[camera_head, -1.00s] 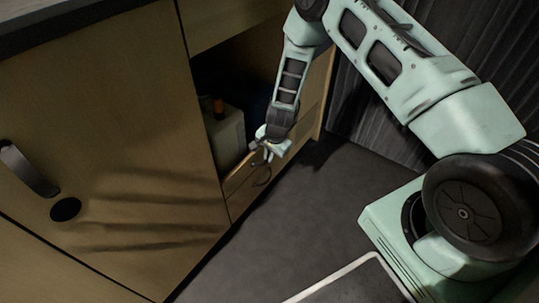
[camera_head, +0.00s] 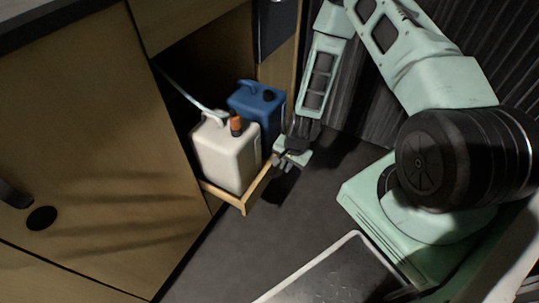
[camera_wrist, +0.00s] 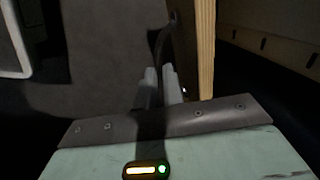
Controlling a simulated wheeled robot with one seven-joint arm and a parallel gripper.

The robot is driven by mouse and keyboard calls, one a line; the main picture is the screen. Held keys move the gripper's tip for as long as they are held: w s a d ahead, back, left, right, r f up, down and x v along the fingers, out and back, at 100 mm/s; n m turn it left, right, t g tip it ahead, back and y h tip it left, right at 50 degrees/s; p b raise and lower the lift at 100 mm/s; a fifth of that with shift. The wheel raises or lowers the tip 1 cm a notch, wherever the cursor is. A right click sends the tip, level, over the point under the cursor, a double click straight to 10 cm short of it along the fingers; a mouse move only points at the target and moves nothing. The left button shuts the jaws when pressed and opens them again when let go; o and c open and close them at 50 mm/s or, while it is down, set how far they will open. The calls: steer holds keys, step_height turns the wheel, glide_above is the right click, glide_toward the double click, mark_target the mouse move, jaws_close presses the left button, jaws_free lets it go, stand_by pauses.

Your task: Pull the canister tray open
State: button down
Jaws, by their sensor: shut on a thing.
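The wooden canister tray (camera_head: 247,198) stands pulled out of the cabinet opening at the middle of the head view. A white canister (camera_head: 228,158) with an orange-brown cap and a blue canister (camera_head: 258,108) stand upright in it. My gripper (camera_head: 284,162) is at the tray's front, shut on its handle. In the wrist view the fingers (camera_wrist: 161,88) are close together at the dark curved handle (camera_wrist: 163,40), beside the tray's upright wooden front edge. The exact contact is dark and partly hidden.
A large wooden cabinet door (camera_head: 95,140) with a dark handle is left of the opening. A thin pale hose (camera_head: 186,92) runs to the white canister. Dark grey floor (camera_head: 240,245) is clear in front of the tray. A ribbed dark wall is behind my arm.

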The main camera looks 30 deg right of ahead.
steer(key=shift+s+d+p, duration=0.1)
steer(key=shift+s+d, duration=0.35)
steer(key=shift+s, duration=0.4)
steer(key=shift+s+d+p, duration=0.15)
steer(key=shift+s+d, duration=0.3)
steer(key=shift+s, duration=0.4)
steer(key=shift+s+d+p, duration=0.1)
steer(key=shift+s+d, duration=0.35)
steer(key=shift+s, duration=0.4)
steer(key=c, duration=1.5)
jaws_free()
steer(key=shift+r, duration=0.1)
steer(key=s+r+p, duration=0.1)
steer(key=r, duration=0.4)
steer(key=s+d+r+p, duration=0.1)
steer(key=r+p, duration=0.1)
steer(key=r, duration=0.4)
steer(key=s+r+p, duration=0.1)
steer(key=r+p, duration=0.1)
steer(key=r, duration=0.4)
steer(key=shift+d, duration=0.25)
